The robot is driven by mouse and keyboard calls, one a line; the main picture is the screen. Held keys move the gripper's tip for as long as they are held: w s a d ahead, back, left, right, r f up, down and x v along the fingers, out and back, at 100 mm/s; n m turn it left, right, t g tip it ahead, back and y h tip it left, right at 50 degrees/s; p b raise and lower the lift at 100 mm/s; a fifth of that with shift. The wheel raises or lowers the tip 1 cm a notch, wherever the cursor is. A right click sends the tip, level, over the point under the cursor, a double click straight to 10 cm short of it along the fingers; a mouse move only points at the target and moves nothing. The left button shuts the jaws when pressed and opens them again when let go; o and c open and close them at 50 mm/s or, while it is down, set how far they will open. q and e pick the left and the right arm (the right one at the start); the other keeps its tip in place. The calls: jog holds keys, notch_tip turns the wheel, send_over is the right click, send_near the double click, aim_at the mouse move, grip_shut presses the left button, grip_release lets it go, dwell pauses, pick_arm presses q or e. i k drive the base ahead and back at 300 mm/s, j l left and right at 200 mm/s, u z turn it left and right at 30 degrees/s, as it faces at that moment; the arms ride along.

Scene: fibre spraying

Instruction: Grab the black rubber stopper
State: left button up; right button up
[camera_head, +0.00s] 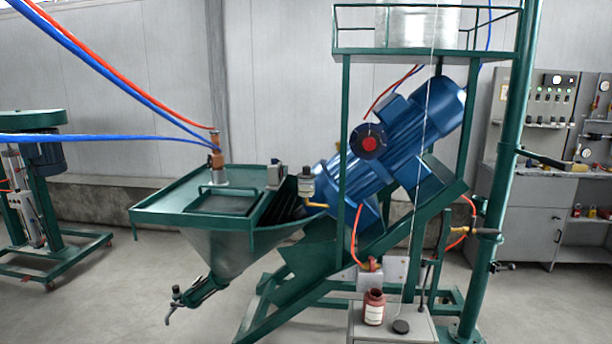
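A small dark round piece, which looks like the black rubber stopper (401,326), lies flat on top of a grey cabinet (418,334) at the bottom of the head view. A reddish-brown bottle (374,308) with a pale label stands upright just to its left, apart from it. Neither of my grippers shows in the head view.
A green-framed machine with a blue motor (410,125) rises behind the cabinet. A thin dark upright rod (424,287) stands close to the stopper, and a green post (503,170) is to its right. A hopper (225,250) is at left. Floor at lower left is clear.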

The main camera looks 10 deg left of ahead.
aim_at(306, 175)
jog(key=i+l+z, duration=0.1)
jog(key=i, duration=0.65)
jog(key=i+l+z, duration=0.1)
jog(key=i, duration=0.7)
jog(key=k+l, duration=0.05)
jog(key=l, duration=0.05)
